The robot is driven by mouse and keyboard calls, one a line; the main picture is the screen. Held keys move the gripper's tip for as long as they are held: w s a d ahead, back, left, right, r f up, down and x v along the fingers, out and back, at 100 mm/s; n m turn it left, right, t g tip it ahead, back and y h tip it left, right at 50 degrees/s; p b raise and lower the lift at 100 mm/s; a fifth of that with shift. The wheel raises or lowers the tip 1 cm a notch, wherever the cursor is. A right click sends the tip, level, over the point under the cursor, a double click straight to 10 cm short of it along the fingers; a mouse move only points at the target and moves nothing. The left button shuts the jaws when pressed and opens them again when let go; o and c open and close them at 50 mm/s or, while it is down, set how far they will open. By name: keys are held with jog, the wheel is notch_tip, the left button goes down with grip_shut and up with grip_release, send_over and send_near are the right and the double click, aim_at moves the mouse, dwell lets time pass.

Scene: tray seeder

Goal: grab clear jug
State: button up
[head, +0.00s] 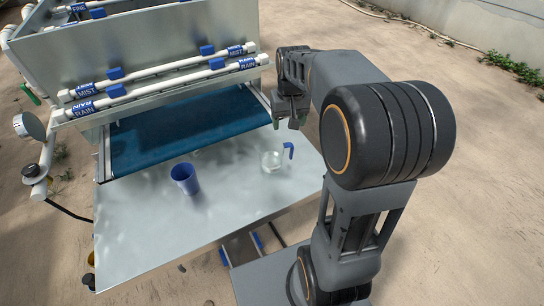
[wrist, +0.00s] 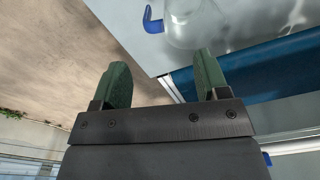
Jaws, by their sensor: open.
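The clear jug (head: 271,161) stands upright on the metal table at its right part, with a blue handle on its right side. In the wrist view the jug (wrist: 190,28) shows at the top, partly cut off, with its blue handle at its left. My gripper (head: 288,122) is above and behind the jug in the head view, near the table's right edge, apart from it. In the wrist view my gripper (wrist: 163,80) has its two green fingers spread, with nothing between them.
A blue cup (head: 184,178) stands on the metal table (head: 140,225) to the left of the jug. A blue belt (head: 180,132) lies behind, under white pipes with blue valves (head: 116,90). The table front is clear.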

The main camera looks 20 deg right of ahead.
aim_at(289, 144)
jog(key=f, duration=0.2)
jog(key=w+d+f, duration=0.1)
jog(key=f, duration=0.2)
jog(key=w+f, duration=0.1)
jog(key=f, duration=0.2)
jog(key=shift+d+f, duration=0.2)
jog(key=shift+d, duration=0.1)
jog(key=shift+d+f, duration=0.1)
jog(key=shift+f, duration=3.1)
jog(key=shift+c, duration=0.3)
jog(key=c, duration=1)
jog(key=shift+c, duration=0.5)
jog(key=shift+r, duration=0.25)
